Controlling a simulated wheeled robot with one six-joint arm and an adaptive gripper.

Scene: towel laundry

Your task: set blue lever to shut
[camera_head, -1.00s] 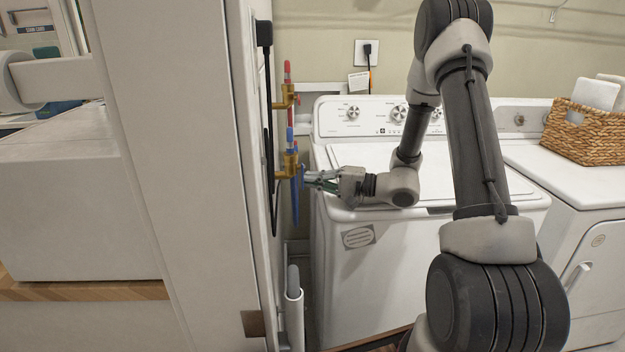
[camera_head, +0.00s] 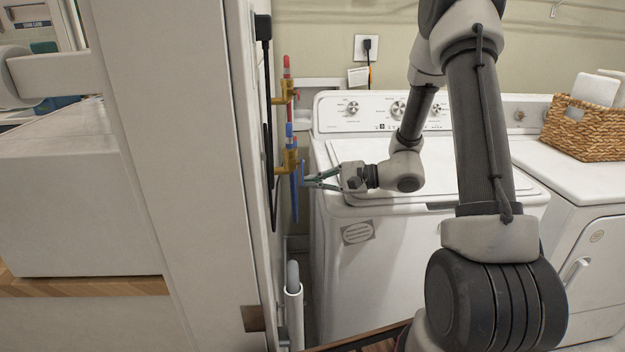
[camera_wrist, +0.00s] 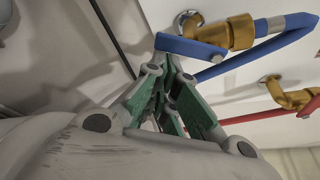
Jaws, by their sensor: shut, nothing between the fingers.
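The brass valve (camera_head: 287,161) with blue parts sits on the wall beside the washer. Its blue lever (camera_head: 303,171) shows as a thin, roughly upright strip at the valve's front. In the wrist view the blue lever (camera_wrist: 190,47) is a flat bar beside the brass body (camera_wrist: 226,34). My gripper (camera_head: 310,181) is shut and empty, with its tips close to the lever. In the wrist view my gripper's green-padded fingers (camera_wrist: 165,68) come up to the lever's underside. I cannot tell whether they touch it.
A red-marked brass valve (camera_head: 286,94) is above the blue one. A blue hose (camera_head: 295,200) hangs below. A white cabinet side (camera_head: 190,180) stands close on the left. The white washer (camera_head: 350,285) is under my forearm. A wicker basket (camera_head: 590,130) sits on the machine at right.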

